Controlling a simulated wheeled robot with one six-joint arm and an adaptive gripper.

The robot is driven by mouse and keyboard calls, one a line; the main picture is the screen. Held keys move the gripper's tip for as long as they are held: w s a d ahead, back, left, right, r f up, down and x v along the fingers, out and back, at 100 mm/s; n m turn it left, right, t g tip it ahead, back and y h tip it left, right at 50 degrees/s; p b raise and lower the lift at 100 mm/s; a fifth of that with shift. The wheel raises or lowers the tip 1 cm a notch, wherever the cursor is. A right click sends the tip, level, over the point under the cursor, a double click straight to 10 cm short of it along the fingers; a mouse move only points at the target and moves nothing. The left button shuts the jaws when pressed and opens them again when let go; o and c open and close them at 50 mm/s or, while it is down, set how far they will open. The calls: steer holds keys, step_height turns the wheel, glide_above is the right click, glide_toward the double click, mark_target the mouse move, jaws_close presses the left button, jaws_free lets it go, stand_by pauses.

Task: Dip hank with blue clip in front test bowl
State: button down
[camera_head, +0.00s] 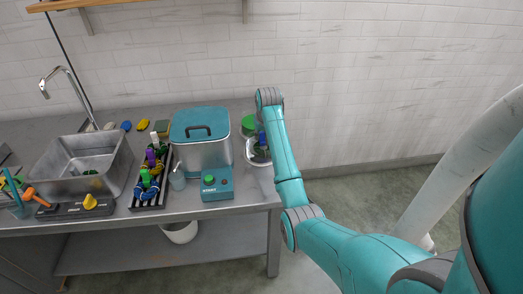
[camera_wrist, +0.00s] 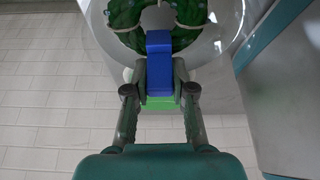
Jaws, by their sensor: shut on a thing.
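In the wrist view my gripper (camera_wrist: 160,78) is shut on a blue clip (camera_wrist: 159,44). A dark green hank (camera_wrist: 125,15) with pale ties hangs from the clip. The hank shows within the outline of a clear round bowl (camera_wrist: 225,35); whether it touches the bottom or any liquid is unclear. In the head view the blue clip (camera_head: 262,139) shows beside my arm, over the clear front bowl (camera_head: 258,158) at the bench's right end. My arm hides most of my gripper and part of the bowl there.
A steel vat with a teal lid (camera_head: 200,126) stands left of the bowl, behind a teal control box (camera_head: 217,184). A round green thing (camera_head: 248,124) is behind the bowl. A dark rack (camera_head: 150,200) holds clipped hanks. A sink (camera_head: 85,165) is further left.

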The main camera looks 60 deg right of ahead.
steer(key=shift+w, duration=0.1)
steer(key=shift+w+a+f, duration=0.4)
steer(key=shift+a, duration=0.05)
stand_by(0.4)
steer(key=shift+s+d+r, duration=0.4)
steer(key=shift+s+d, duration=0.05)
steer(key=shift+s, duration=0.05)
steer(key=shift+r, duration=0.1)
steer(key=shift+r, duration=4.1)
